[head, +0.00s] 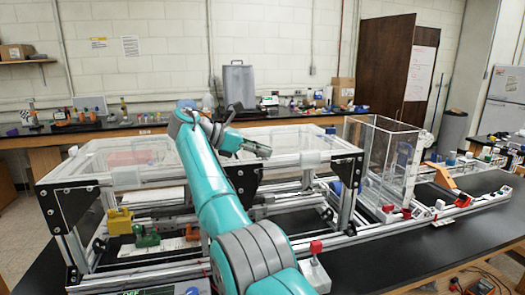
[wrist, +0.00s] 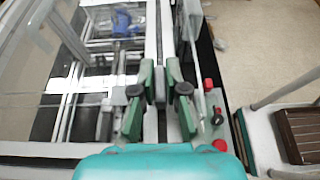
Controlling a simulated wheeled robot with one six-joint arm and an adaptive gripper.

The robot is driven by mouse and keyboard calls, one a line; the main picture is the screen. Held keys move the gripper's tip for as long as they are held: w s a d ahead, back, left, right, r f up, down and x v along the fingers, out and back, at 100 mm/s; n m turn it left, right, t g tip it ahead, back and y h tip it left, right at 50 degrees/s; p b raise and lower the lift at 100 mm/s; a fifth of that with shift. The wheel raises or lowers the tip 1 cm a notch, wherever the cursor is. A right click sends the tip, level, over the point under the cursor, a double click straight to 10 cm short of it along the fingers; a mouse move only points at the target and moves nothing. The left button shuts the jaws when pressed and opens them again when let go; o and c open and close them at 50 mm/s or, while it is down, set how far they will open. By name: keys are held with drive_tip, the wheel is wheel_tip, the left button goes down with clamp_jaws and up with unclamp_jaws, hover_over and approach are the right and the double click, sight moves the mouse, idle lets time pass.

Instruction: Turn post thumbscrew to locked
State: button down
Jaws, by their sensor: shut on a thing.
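My gripper (head: 255,150) reaches over the near side of the extrusion frame (head: 110,183), by its clear top panels. In the wrist view my gripper (wrist: 160,82) has its green fingers on both sides of a small pale part in front of a long light rail (wrist: 167,25). The fingers are shut on this part, which sits where the post thumbscrew would be. The thumbscrew's shape and its turn angle are hidden between the fingers, so I cannot tell whether it is locked.
A clear box (head: 385,150) stands right of the frame. A red knob (head: 316,246) on a grey block is in front. Yellow (head: 119,220) and green (head: 146,237) fixtures sit inside at left. In the wrist view, red knobs (wrist: 208,84) lie right of the fingers.

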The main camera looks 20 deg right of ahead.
idle(0.3)
drive_tip(key=c, duration=1.2)
unclamp_jaws()
drive_tip(key=shift+n+t, duration=1)
drive_tip(key=shift+t, duration=0.1)
